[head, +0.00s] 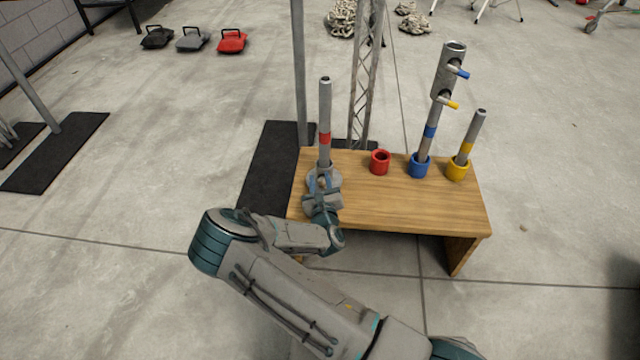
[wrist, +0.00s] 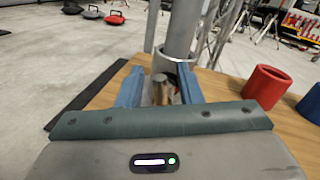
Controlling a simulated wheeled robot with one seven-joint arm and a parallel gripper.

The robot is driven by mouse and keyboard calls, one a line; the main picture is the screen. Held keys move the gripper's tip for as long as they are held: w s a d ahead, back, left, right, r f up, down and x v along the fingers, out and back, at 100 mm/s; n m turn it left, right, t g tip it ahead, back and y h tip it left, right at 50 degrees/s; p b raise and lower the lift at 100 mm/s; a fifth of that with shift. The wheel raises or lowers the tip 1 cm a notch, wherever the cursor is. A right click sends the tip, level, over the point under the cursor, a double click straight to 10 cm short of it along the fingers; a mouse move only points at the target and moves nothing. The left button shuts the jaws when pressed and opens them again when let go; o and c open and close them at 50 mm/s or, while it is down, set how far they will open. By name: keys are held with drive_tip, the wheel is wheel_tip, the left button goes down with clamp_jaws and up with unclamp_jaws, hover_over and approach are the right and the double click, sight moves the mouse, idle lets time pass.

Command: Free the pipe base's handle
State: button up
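A grey pipe with a red band (head: 325,115) stands upright at the table's left end; its lower part also shows in the wrist view (wrist: 185,28), with a pale ring round it. My gripper (head: 323,182) is low at the pipe's foot and hides most of the base in the head view. In the wrist view my gripper's blue fingers (wrist: 160,87) are spread apart. A small tan, round-topped piece, which looks like the handle (wrist: 162,86), stands between them, with gaps showing on both sides. Whether either finger touches it lower down is hidden.
The wooden table (head: 395,208) bears an empty red cup (head: 380,162), a blue cup (head: 420,166) and a yellow cup (head: 457,170), the last two holding pipes. A grey coupler (head: 447,72) with blue and yellow handles tops the blue-banded pipe. A metal post (head: 299,80) stands behind.

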drive_tip(key=shift+w, duration=0.2)
drive_tip(key=shift+c, duration=0.3)
clamp_jaws()
drive_tip(key=shift+a+r+n+p, duration=0.15)
drive_tip(key=shift+n+p, duration=0.15)
drive_tip(key=shift+p, duration=0.4)
drive_tip(key=n+p, duration=0.1)
drive_tip(key=p, duration=0.2)
drive_tip(key=shift+a+r+n+g+p, duration=0.1)
drive_tip(key=shift+n+g+p, duration=0.2)
drive_tip(key=n+p, duration=0.2)
drive_tip(key=p, duration=0.1)
drive_tip(key=f+n+p, duration=0.1)
drive_tip(key=n, duration=0.1)
drive_tip(key=shift+a+g+h+p, duration=0.35)
drive_tip(key=shift+a+g+h, duration=0.05)
drive_tip(key=shift+a+f+n+h+p, duration=0.1)
drive_tip(key=shift+f+n+h+p, duration=0.3)
drive_tip(key=shift+n, duration=0.45)
drive_tip(key=shift+a+f+n+h+p, duration=0.15)
drive_tip(key=shift+n+p, duration=0.4)
drive_tip(key=shift+n, duration=0.3)
